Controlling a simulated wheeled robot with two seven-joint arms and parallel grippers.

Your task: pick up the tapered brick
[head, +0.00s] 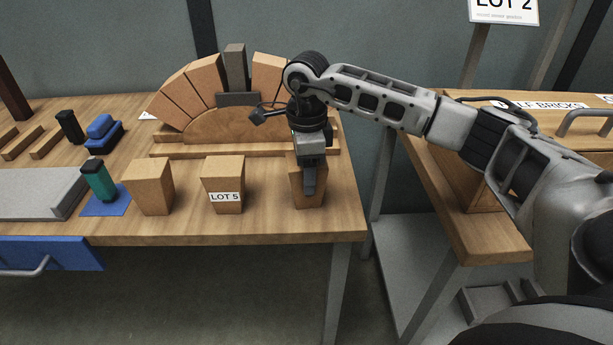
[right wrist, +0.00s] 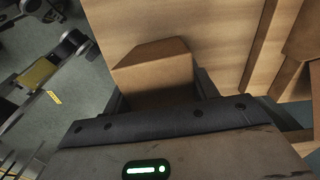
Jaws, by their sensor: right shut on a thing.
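My right gripper (head: 309,186) reaches down from above near the table's right end and is shut on a tan tapered brick (head: 320,192). The gripper hides part of this brick in the head view. In the right wrist view the brick (right wrist: 153,70) sits between the two fingers of the right gripper (right wrist: 160,92). I cannot tell whether its base still touches the table. Two similar tapered bricks stand upright to the left: one with a "LOT 5" label (head: 223,180) and a plain one (head: 151,188). My left gripper is not in view.
Behind the row is a wooden arch form (head: 236,125) with bricks and a grey keystone (head: 236,68). A green-handled tool (head: 98,179) stands on a blue mat at left, near a grey slab (head: 38,190). A second wooden bench (head: 470,225) is at right, past a gap.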

